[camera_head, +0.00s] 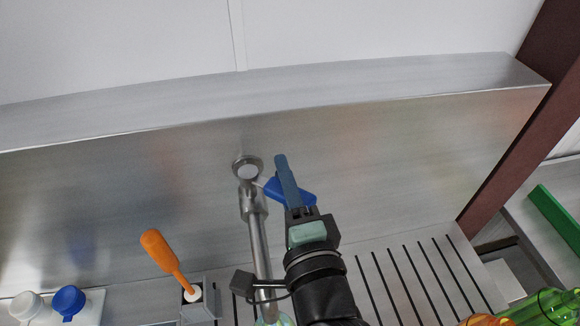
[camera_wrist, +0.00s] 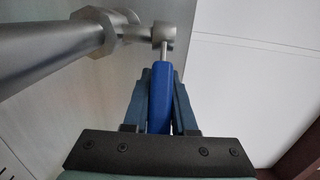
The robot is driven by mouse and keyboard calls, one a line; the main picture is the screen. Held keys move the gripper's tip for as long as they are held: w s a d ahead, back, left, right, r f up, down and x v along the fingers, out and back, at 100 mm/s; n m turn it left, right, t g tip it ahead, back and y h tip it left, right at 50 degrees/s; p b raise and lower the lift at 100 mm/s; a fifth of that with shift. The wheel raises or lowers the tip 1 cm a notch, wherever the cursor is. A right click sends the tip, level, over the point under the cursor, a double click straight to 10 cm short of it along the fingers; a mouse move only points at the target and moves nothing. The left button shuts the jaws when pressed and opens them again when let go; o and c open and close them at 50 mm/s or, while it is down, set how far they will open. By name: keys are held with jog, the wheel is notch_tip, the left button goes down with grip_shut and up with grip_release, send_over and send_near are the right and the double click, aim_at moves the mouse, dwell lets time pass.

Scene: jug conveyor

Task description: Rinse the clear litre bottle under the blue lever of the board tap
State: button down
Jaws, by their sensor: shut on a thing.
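The board tap (camera_head: 258,235) stands against the steel backboard, its metal pipe running down toward the front. Its blue lever (camera_head: 302,196) points right from the tap head. In the wrist view the lever (camera_wrist: 160,98) lies between the two blue-grey fingers of my gripper (camera_wrist: 160,92), which is shut on it. In the head view my gripper (camera_head: 284,172) reaches up over the lever from below. A small piece of clear, pale greenish material (camera_head: 275,320) shows at the bottom edge under the pipe; it may be the litre bottle, but most is out of view.
A slotted steel drainer (camera_head: 405,285) lies right of my arm. An orange-handled tool (camera_head: 163,251) stands in a holder at left, near a white knob (camera_head: 27,304) and a blue knob (camera_head: 68,302). A green bottle (camera_head: 545,308) is at bottom right. A dark red post (camera_head: 515,135) rises at right.

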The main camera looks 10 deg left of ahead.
jog(key=shift+s+f+m+h, duration=0.1)
jog(key=shift+s+m+h, duration=0.05)
jog(key=shift+m+h, duration=0.2)
dwell(0.3)
jog(key=c, duration=0.7)
grip_release()
jog(key=shift+p+v, duration=0.75)
jog(key=shift+v, duration=5.75)
jog(key=shift+f, duration=0.1)
